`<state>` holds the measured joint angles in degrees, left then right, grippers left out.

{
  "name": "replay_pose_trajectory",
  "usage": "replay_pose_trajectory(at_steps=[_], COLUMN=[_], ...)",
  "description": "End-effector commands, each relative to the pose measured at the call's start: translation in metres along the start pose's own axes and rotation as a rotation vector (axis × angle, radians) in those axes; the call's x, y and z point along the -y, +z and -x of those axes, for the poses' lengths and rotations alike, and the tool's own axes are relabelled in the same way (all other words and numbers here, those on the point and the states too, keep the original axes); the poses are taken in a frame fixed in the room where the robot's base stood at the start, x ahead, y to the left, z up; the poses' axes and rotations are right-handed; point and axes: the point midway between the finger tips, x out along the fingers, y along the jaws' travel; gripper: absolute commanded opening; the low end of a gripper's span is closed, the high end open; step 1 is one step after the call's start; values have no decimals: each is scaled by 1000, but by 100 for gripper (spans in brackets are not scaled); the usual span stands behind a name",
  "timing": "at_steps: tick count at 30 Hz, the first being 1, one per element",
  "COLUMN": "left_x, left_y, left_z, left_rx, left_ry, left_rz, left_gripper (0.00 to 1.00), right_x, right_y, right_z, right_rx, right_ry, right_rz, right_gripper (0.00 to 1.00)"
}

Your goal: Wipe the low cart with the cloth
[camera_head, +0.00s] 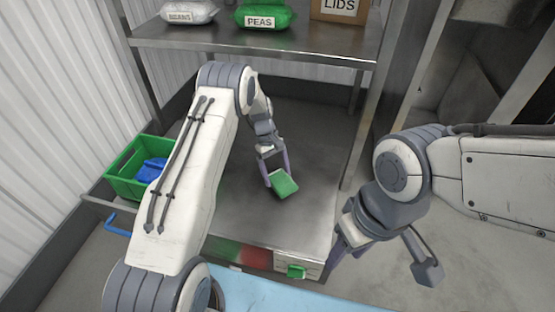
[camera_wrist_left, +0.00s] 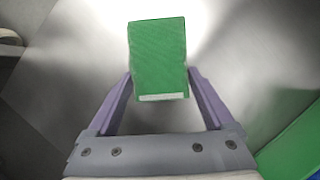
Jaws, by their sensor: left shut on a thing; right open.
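The cloth is a green, block-like folded piece (camera_head: 284,185). My left gripper (camera_head: 277,174) is shut on it above the middle of the low metal cart (camera_head: 315,215). In the left wrist view the cloth (camera_wrist_left: 158,55) sits between the two purple fingers (camera_wrist_left: 160,82), with a pale strip along its near edge. I cannot tell whether the cloth touches the cart top. My right gripper (camera_head: 385,258) is open and empty, beside the cart's front right corner. My left arm hides part of the cart's left side.
A green crate (camera_head: 124,181) with a blue item (camera_head: 151,169) stands at the cart's left. A shelf (camera_head: 240,38) behind holds bags and a LIDS box (camera_head: 338,8). A small green piece (camera_head: 297,271) is at the cart's front edge. The visible cart top is otherwise clear.

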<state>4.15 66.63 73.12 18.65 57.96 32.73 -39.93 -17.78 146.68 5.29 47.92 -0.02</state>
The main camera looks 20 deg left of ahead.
Motion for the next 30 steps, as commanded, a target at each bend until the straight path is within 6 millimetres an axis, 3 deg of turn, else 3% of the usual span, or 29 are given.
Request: replay_pose_trajectory(at_steps=[15, 27, 30], left_x=[4, 4, 6], left_y=[16, 17, 22], left_z=[47, 49, 58], left_rx=[0, 0, -4], left_ry=[3, 3, -5], left_rz=[6, 6, -18], left_gripper=[34, 34, 34], right_x=[4, 4, 4], right_y=[-3, -3, -3], right_z=[48, 49, 55], right_rx=[0, 0, 0], right_ry=[0, 0, 0], right_rz=[0, 0, 0], right_gripper=[50, 50, 50])
